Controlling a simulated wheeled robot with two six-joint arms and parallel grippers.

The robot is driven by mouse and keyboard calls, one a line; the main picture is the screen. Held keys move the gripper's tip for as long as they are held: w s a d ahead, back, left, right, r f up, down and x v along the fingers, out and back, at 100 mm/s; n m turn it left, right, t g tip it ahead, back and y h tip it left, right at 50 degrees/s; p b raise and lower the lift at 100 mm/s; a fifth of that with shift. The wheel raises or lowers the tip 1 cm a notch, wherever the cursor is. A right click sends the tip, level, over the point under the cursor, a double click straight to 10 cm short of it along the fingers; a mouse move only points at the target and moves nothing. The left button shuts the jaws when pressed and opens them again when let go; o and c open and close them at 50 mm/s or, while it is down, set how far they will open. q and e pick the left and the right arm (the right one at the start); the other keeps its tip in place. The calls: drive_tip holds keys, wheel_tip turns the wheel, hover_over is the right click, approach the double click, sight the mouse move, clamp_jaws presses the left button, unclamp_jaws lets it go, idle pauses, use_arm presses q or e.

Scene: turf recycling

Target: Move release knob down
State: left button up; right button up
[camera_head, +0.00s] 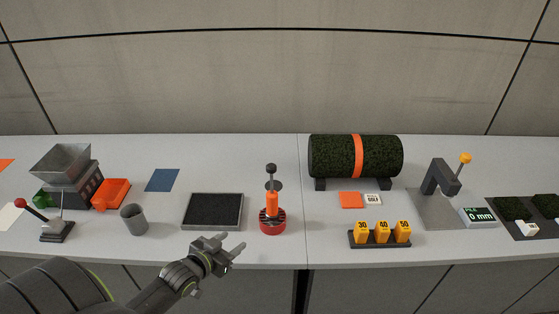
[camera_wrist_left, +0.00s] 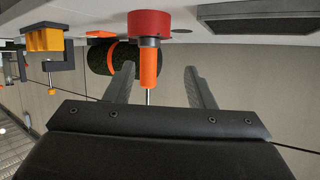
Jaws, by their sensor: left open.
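The red-and-orange device (camera_head: 272,221) stands upright near the table's front edge, with an orange column (camera_head: 271,202), a thin rod and a black knob (camera_head: 270,168) on top. I cannot tell whether this knob is the release knob. My left gripper (camera_head: 240,242) is open and empty, in front and to the left of the device. In the left wrist view, upside down, the red base (camera_wrist_left: 150,22) and orange column (camera_wrist_left: 148,68) show beyond the open fingers (camera_wrist_left: 160,75); the knob is hidden behind the gripper body. My right gripper is not in view.
A black tray (camera_head: 239,197) lies left of the device. A turf roll (camera_head: 330,156) lies behind right, with yellow numbered blocks (camera_head: 383,232) in front. A grey stand with an orange-knobbed lever (camera_head: 465,158) is at right; a red-knobbed lever (camera_head: 21,202) is far left.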

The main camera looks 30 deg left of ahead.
use_arm(q)
drive_tip(key=w+r+m+t+h+p, duration=0.1)
drive_tip(key=w+r+t+h+p, duration=0.2)
drive_tip(key=r, duration=1.1)
drive_tip(key=t+b, duration=0.1)
drive_tip(key=b, duration=0.4)
approach(275, 165)
drive_tip(key=f, duration=0.1)
drive_tip(key=w, duration=0.3)
drive_tip(key=w+b, duration=0.1)
drive_tip(key=w, duration=0.2)
drive_tip(key=w+b, duration=0.1)
drive_tip(key=w, duration=0.3)
drive_tip(key=shift+d+f, duration=0.1)
drive_tip(key=shift+d, duration=0.25)
drive_tip(key=shift+w+d, duration=0.1)
drive_tip(key=shift+w, duration=0.55)
clamp_jaws()
